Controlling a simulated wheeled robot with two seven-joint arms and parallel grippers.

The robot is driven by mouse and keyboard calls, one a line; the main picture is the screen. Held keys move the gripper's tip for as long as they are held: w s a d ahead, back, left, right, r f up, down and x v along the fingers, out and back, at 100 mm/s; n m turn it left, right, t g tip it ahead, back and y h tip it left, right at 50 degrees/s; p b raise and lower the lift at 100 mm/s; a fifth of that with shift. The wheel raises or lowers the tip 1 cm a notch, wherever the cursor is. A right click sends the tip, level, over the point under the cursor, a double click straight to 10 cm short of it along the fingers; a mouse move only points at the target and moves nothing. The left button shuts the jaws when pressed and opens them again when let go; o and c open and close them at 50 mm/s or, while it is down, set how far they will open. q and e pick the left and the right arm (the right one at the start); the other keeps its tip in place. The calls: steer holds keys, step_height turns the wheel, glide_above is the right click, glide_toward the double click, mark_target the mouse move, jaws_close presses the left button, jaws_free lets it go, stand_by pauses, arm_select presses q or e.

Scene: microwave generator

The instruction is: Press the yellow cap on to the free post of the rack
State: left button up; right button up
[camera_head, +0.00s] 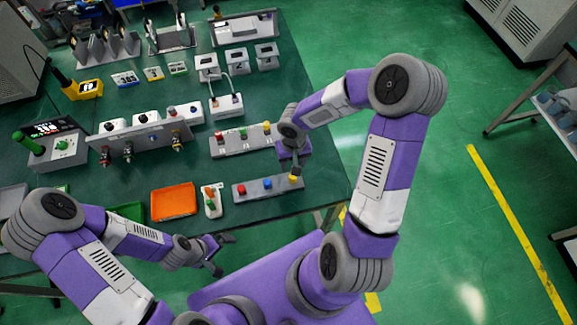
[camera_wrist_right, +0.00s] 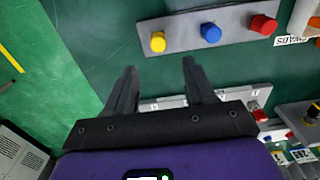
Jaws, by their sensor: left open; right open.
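The near grey rack (camera_head: 254,190) lies at the table's front edge with a red cap (camera_head: 241,190), a blue cap (camera_head: 267,184) and the yellow cap (camera_head: 293,178) in a row. In the right wrist view the yellow cap (camera_wrist_right: 158,41) sits at the left end of this rack (camera_wrist_right: 184,31). I cannot tell how far down it is pressed, and no bare post shows. My right gripper (camera_wrist_right: 160,65) is open and empty, its fingertips just short of the yellow cap and apart from it. My left gripper (camera_head: 222,255) is open and empty, in front of the table.
A second grey rack (camera_head: 231,144) with coloured caps lies behind the near one. An orange tray (camera_head: 173,201) and a small white device (camera_head: 212,201) are to the left. Panels, switches and sockets crowd the back of the green table. Open floor is on the right.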

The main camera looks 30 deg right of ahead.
mark_target(293, 178)
steer(key=shift+s+d+r, duration=0.1)
steer(key=shift+d, duration=0.05)
steer(key=shift+f+b, duration=0.65)
steer(key=shift+f, duration=0.25)
step_height(293, 178, down, 6)
steer(key=b, duration=0.5)
steer(key=shift+f+b, duration=0.2)
steer(key=shift+b, duration=0.15)
steer(key=shift+f+b, duration=0.5)
steer(key=shift+b, duration=0.1)
steer(key=shift+r, duration=0.1)
